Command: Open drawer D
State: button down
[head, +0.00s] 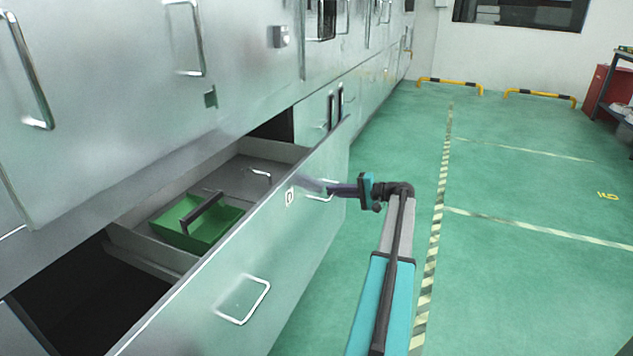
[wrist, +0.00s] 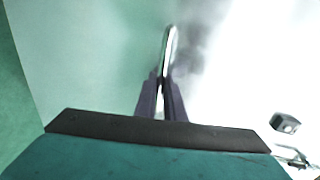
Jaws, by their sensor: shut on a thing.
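A long grey drawer (head: 235,262) stands pulled out of the lower cabinet row, its inside open to view. A small label (head: 290,197) on its front looks like a D turned on its side. The front has a near handle (head: 245,301) and a far handle (head: 327,196). My gripper (head: 318,189) is at the far handle. In the wrist view, my gripper's dark fingers (wrist: 163,88) are shut on a metal handle bar (wrist: 169,48), seen nearly end-on.
A green bin (head: 217,236) with a dark bar across it lies in the drawer. Cabinet fronts (head: 110,90) with handles rise above it. The green floor (head: 500,260) to the right is clear, with yellow-black barriers (head: 450,82) far back.

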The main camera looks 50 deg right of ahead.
jog(key=f+p+v, duration=0.1)
jog(key=v, duration=0.5)
jog(key=shift+s+d, duration=0.25)
jog(key=shift+s, duration=0.25)
jog(key=shift+f, duration=0.15)
jog(key=c, duration=2.1)
grip_release()
jog(key=shift+p+v, duration=1.85)
jog(key=shift+v, duration=5.05)
